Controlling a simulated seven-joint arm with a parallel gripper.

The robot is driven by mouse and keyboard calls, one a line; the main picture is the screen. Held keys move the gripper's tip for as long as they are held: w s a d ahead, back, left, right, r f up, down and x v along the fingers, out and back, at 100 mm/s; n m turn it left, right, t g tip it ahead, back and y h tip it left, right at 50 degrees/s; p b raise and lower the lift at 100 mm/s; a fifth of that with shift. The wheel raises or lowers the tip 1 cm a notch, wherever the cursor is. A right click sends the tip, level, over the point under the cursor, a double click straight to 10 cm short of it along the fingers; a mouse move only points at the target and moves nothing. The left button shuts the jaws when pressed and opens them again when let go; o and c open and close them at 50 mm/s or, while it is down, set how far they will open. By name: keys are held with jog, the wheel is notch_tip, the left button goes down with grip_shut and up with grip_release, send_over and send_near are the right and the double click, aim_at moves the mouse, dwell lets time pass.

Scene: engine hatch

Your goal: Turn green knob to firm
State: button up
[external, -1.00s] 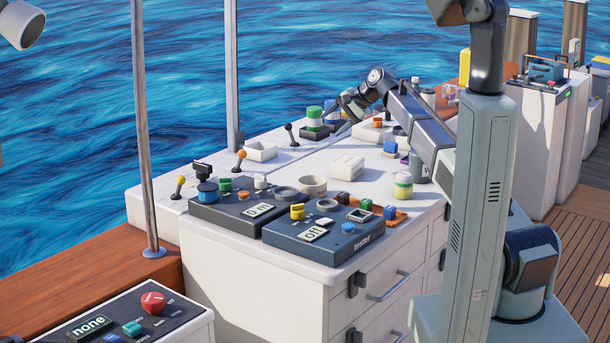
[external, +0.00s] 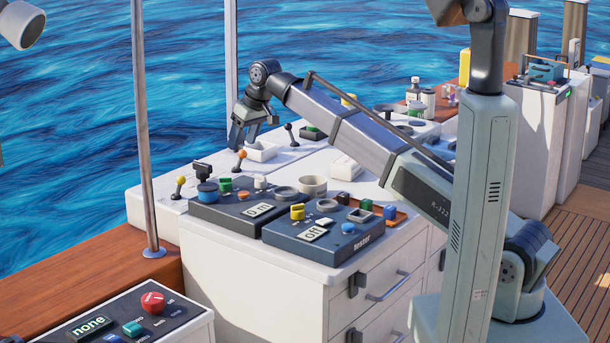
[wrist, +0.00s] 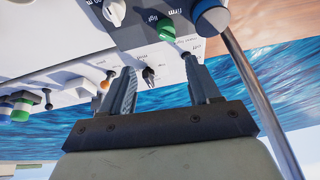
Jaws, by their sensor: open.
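The green knob (external: 225,184) sits on the left dark control panel, beside a blue knob. In the wrist view the green knob (wrist: 166,31) shows at the top, with the labels "firm" and "light" printed beside it. My gripper (external: 240,147) is open and empty, pointing down above the levers behind the panel, apart from the knob. In the wrist view its two fingers (wrist: 158,75) are spread, with a small dark lever showing between them.
The blue knob (external: 207,192) is close to the green knob. An orange-tipped lever (external: 240,156) stands just below my gripper, and a yellow-tipped lever (external: 180,182) is at the left. A second dark panel (external: 330,238) is in front. A metal pole (external: 145,130) stands left.

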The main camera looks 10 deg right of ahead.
aim_at(227, 178)
jog(key=shift+n, duration=0.3)
jog(key=x, duration=0.9)
jog(key=s+x, duration=0.1)
jog(key=x, duration=0.3)
jog(key=shift+a+f, duration=0.3)
jog(key=shift+a, duration=0.15)
jog(key=c, duration=1)
